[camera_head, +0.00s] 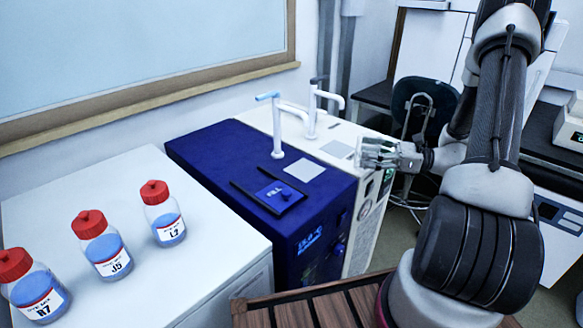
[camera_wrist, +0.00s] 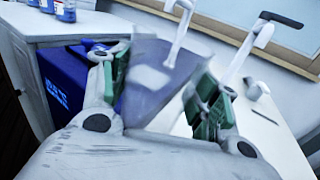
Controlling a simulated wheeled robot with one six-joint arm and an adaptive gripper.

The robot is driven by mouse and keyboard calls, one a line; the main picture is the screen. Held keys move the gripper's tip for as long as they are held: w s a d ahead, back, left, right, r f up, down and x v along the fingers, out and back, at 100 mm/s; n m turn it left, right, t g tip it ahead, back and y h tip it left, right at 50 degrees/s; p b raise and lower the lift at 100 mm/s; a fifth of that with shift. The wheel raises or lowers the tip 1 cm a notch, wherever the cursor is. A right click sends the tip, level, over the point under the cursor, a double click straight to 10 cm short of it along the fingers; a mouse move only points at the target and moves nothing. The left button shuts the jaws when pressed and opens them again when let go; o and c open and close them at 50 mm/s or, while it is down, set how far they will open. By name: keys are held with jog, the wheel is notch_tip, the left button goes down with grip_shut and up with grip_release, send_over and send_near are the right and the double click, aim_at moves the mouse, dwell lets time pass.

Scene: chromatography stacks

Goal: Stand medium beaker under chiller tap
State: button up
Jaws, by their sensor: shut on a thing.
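My gripper (camera_head: 372,152) is at the right front edge of the two tap units, raised near their tops. It is shut on a clear glass beaker (camera_wrist: 160,85), seen between the green-padded fingers in the wrist view; the glass is faint and its size is hard to judge. The blue unit (camera_head: 225,155) has a temperature readout on its front and looks like the chiller. Its white tap (camera_head: 277,125) has a light blue handle, with a pale square pad (camera_head: 304,169) beside its foot. No vessel stands on that pad.
A white unit (camera_head: 262,117) with a dark-handled tap (camera_head: 313,110) adjoins the blue one. A dark sliding plate (camera_head: 280,197) lies on the blue top. Three red-capped bottles (camera_head: 103,245) stand on the white cabinet (camera_head: 140,180) at left. A stool (camera_head: 424,105) is behind.

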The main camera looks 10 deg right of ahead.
jog(key=x, duration=1.7)
jog(key=shift+w+a, duration=0.15)
jog(key=shift+a, duration=0.15)
jog(key=shift+w+a+f, duration=0.1)
jog(key=shift+a+f, duration=0.05)
jog(key=shift+f, duration=1.6)
jog(key=shift+f, duration=0.15)
jog(key=o, duration=1.1)
jog(key=shift+o, duration=0.2)
